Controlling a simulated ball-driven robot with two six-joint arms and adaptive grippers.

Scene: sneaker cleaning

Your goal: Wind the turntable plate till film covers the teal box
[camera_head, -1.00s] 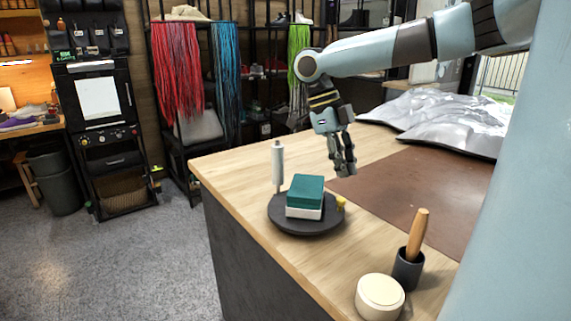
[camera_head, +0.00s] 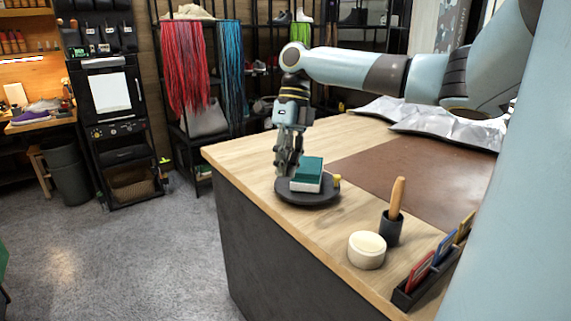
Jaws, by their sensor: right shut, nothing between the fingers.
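The teal box (camera_head: 310,166) with a white lower part (camera_head: 305,186) sits on the dark round turntable plate (camera_head: 308,200) near the left side of the wooden workbench. Whether the fingers touch the box or roll cannot be told. The box's teal top looks uncovered. My left gripper is not in view.
A cream round tin (camera_head: 367,250) and a dark cup (camera_head: 391,229) with a wooden-handled tool (camera_head: 397,198) stand at the front right of the bench. A brown mat (camera_head: 415,178) and silvery sheets (camera_head: 440,121) lie behind.

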